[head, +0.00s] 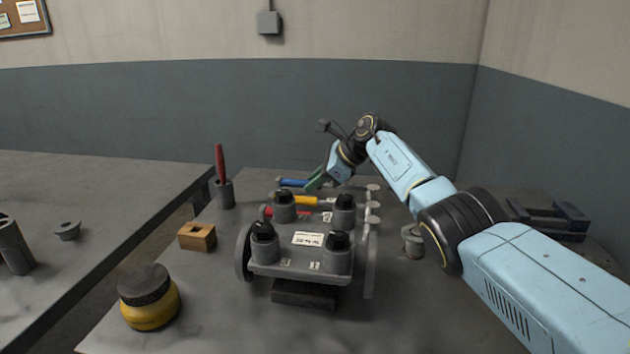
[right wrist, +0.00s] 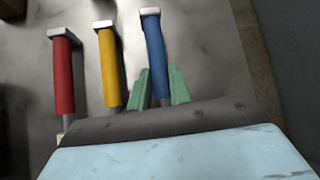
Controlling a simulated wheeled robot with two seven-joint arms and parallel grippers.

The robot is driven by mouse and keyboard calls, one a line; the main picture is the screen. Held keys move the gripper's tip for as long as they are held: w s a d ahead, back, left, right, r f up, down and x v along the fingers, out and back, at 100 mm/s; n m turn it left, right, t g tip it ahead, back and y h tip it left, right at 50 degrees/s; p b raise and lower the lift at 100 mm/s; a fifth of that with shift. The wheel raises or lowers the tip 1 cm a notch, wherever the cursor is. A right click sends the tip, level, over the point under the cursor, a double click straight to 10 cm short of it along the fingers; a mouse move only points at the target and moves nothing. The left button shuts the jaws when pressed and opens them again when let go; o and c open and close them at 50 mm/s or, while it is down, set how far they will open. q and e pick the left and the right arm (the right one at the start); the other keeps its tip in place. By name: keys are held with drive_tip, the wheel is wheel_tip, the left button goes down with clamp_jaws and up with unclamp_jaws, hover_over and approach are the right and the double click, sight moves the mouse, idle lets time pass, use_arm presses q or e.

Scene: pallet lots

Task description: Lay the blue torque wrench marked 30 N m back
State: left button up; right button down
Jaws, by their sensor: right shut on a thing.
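The blue torque wrench (head: 293,182) is at the back of the grey table, behind the grey fixture. My right gripper (head: 317,181) has its green fingers shut on it. In the right wrist view the blue wrench (right wrist: 153,45) lies between the two fingers (right wrist: 161,88), with its pale end pointing away. It is in line beside a yellow wrench (right wrist: 109,70) and a red wrench (right wrist: 63,75). I cannot tell whether the blue wrench rests on something or is slightly raised. Its marking is not readable. My left gripper is not in view.
The grey fixture (head: 300,270) with several dark-topped cylinders and a white card (head: 308,239) stands in front of the wrenches. A wooden block (head: 197,237), a yellow jar (head: 149,308) and a cup (head: 225,195) with a red tool stand left. A dark holder (head: 560,215) is right.

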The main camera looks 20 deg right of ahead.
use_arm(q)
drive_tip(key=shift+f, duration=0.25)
use_arm(e)
drive_tip(key=shift+f, duration=0.5)
drive_tip(key=c, duration=1.2)
unclamp_jaws()
drive_tip(key=shift+f, duration=0.1)
use_arm(q)
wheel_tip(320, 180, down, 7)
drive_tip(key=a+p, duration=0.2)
drive_tip(key=p, duration=0.1)
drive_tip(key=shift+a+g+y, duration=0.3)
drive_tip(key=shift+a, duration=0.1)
use_arm(e)
drive_tip(key=v, duration=1.3)
drive_tip(key=shift+s, duration=0.2)
